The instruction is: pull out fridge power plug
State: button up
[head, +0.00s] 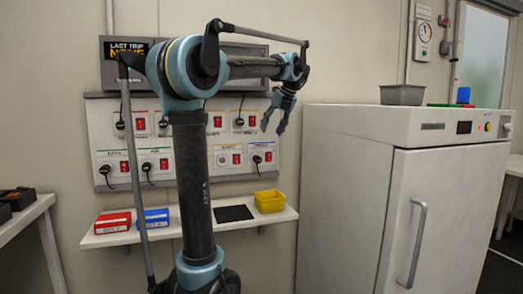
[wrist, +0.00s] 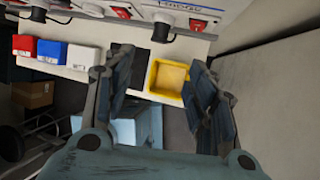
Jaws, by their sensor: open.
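A wall panel (head: 205,185) carries two rows of sockets with red switches and several black plugs. The labels are too small to tell which plug is the fridge's. One black plug (head: 257,159) sits in the lower right socket, its cord hanging down. In the wrist view a dark plug (wrist: 160,31) shows at the top, below a blurred label. My gripper (head: 274,128) is open and empty, in front of the panel's right side and pointing down. In the wrist view its fingers (wrist: 156,78) are spread over the shelf area, apart from any plug. My arm hides the middle sockets.
A shelf (head: 180,233) below the panel holds a red bin (head: 113,222), a blue bin (head: 156,217), a black pad (head: 233,213) and a yellow bin (head: 270,201). A large white fridge (head: 345,200) stands close on the right, with a grey tray (head: 402,95) on top.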

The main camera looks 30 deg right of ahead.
aim_at(257, 159)
jog(key=x, duration=1.5)
jog(key=shift+a+f, duration=0.15)
jog(key=shift+f, duration=0.2)
jog(key=c, duration=1.2)
jog(key=shift+s+a, duration=0.15)
jog(key=shift+s, duration=0.5)
jog(key=shift+s+a, duration=0.2)
jog(key=shift+s, duration=0.5)
jog(key=shift+s+a, duration=0.15)
jog(key=shift+s, duration=0.55)
jog(key=shift+s+a, duration=0.2)
jog(key=shift+s, duration=0.5)
